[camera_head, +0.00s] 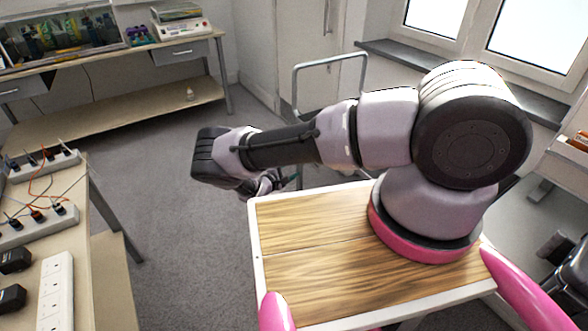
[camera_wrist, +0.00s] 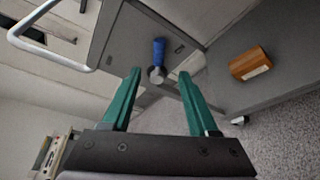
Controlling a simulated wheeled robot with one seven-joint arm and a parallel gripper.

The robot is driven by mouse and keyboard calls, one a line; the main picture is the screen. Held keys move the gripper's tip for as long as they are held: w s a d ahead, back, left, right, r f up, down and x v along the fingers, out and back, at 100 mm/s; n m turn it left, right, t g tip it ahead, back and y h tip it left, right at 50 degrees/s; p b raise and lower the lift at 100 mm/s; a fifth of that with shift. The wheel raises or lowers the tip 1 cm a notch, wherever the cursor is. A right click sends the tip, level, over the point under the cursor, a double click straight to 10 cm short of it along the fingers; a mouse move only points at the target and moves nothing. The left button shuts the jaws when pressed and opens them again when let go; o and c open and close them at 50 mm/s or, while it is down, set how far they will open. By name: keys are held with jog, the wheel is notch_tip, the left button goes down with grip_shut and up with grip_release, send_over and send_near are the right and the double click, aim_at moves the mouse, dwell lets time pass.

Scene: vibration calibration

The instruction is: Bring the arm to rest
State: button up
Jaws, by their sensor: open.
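My arm reaches left from its mount on the wooden-topped platform. In the head view my gripper (camera_head: 268,184) is at the end of the arm, just beyond the platform's far left corner and mostly hidden by the wrist. In the wrist view my gripper (camera_wrist: 159,73) shows two green fingers set wide apart. Nothing is held between them. A blue-handled object (camera_wrist: 158,52) shows beyond the fingertips, apart from them as far as I can tell.
A bench with power strips (camera_head: 38,228) stands at left. A far bench (camera_head: 150,105) carries a scale (camera_head: 181,24). A metal rail (camera_head: 330,62) rises behind the arm, near the window sill (camera_head: 425,62). A brown block (camera_wrist: 250,64) shows in the wrist view. Grey floor (camera_head: 180,220) is clear at left.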

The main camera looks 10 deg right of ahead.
jog(key=s+d+r+m+g+y, duration=0.25)
jog(key=r+m, duration=0.25)
jog(key=r, duration=1)
jog(key=s+d+r+m+g+y, duration=0.1)
jog(key=r+m+g+y, duration=0.25)
jog(key=r, duration=1.15)
jog(key=s+d+r+m+g+y, duration=0.2)
jog(key=r+m+g, duration=0.3)
jog(key=r, duration=0.9)
jog(key=s+d+r+m+t+y, duration=0.1)
jog(key=s+r+m+t+y, duration=0.1)
jog(key=s+r, duration=0.55)
jog(key=s+d+r+m+t+y, duration=0.1)
jog(key=s+r+t+y, duration=0.3)
jog(key=r, duration=0.6)
jog(key=s+r+t, duration=0.1)
jog(key=s+r, duration=0.2)
jog(key=s, duration=0.4)
jog(key=s+r+m+t, duration=0.1)
jog(key=s+r, duration=0.2)
jog(key=s, duration=0.5)
jog(key=shift+s+a+r, duration=0.2)
jog(key=shift+a, duration=0.1)
